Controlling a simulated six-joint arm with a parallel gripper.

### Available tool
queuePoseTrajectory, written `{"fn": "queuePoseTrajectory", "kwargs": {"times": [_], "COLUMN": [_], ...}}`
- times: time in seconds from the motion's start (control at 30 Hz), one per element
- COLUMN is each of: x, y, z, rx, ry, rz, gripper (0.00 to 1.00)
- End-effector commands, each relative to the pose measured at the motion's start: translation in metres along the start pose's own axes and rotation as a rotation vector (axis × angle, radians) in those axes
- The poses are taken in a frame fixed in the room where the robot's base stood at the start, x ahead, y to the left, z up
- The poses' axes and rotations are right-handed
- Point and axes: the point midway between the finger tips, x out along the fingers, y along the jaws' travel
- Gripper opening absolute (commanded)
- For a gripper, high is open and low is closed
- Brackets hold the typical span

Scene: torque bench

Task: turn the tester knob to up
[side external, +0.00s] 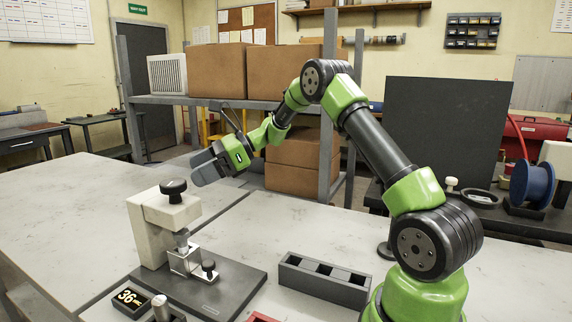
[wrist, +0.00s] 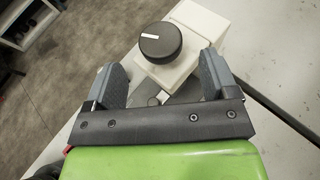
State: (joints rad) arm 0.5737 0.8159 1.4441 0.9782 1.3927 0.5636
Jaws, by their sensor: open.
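The tester is a cream C-shaped stand (side external: 148,232) on a dark base plate, and it also shows in the wrist view (wrist: 200,24). Its black round knob (side external: 173,187) sits on top. In the wrist view the knob (wrist: 166,46) carries a white mark on its left half, pointing left in the picture. My gripper (side external: 204,168) is above and to the right of the knob in the side view, tilted. In the wrist view my gripper (wrist: 160,70) has its jaws apart, with the knob beyond and between the fingertips. No contact with the knob is visible.
A dark block with square pockets (side external: 322,281) lies to the right. The bench (side external: 75,203) left of the tester is clear. Shelves with boxes stand behind.

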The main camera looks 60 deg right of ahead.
Motion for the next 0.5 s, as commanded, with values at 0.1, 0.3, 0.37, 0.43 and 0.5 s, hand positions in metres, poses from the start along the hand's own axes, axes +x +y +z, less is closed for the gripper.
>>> {"fn": "queuePoseTrajectory", "kwargs": {"times": [0.1,0.3,0.37,0.43,0.5], "x": [-0.027,-0.031,-0.031,-0.031,-0.031], "y": [-0.001,0.028,0.039,0.052,0.066], "z": [0.0,0.021,0.028,0.035,0.041], "rx": [0.0,-0.147,-0.204,-0.274,-0.345], "ry": [0.0,0.078,0.108,0.143,0.176], "rz": [-0.005,0.052,0.071,0.093,0.115], "gripper": [0.8,0.8,0.8,0.8,0.8]}}
